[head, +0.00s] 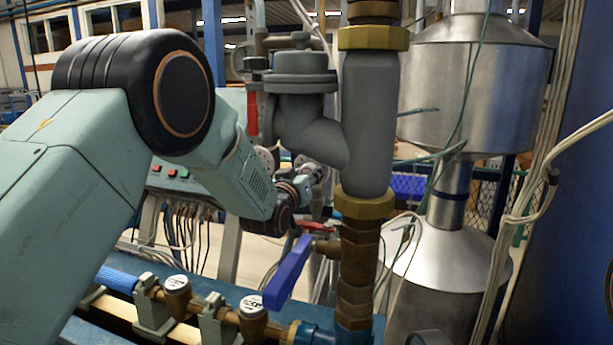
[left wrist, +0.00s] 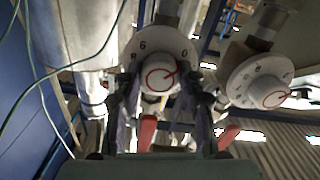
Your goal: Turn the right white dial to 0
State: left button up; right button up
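In the left wrist view, a white numbered dial (left wrist: 160,47) faces me near the centre. Its white knob (left wrist: 160,76) has a red ring and a red pointer towards the right; digits show along the rim. My left gripper (left wrist: 161,88) has its dark fingers apart, one on each side of this knob; firm contact cannot be made out. A second white dial (left wrist: 257,80) with a red-marked knob sits farther right, clear of the fingers. In the head view my left gripper (head: 318,176) is small and partly hidden by the grey pipe. My right gripper is not in view.
A grey valve body (head: 370,125) and brass pipe stand close to my left arm. A blue lever (head: 287,272) juts out below it. Red handles (left wrist: 147,132) hang below the dials. Cables (head: 545,175) run down on the right.

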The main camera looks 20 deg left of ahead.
pick_arm(q)
jog(key=o, duration=0.5)
jog(key=shift+s, duration=0.1)
jog(key=s, duration=1.2)
jog(key=shift+a, duration=0.2)
jog(key=shift+w, duration=0.1)
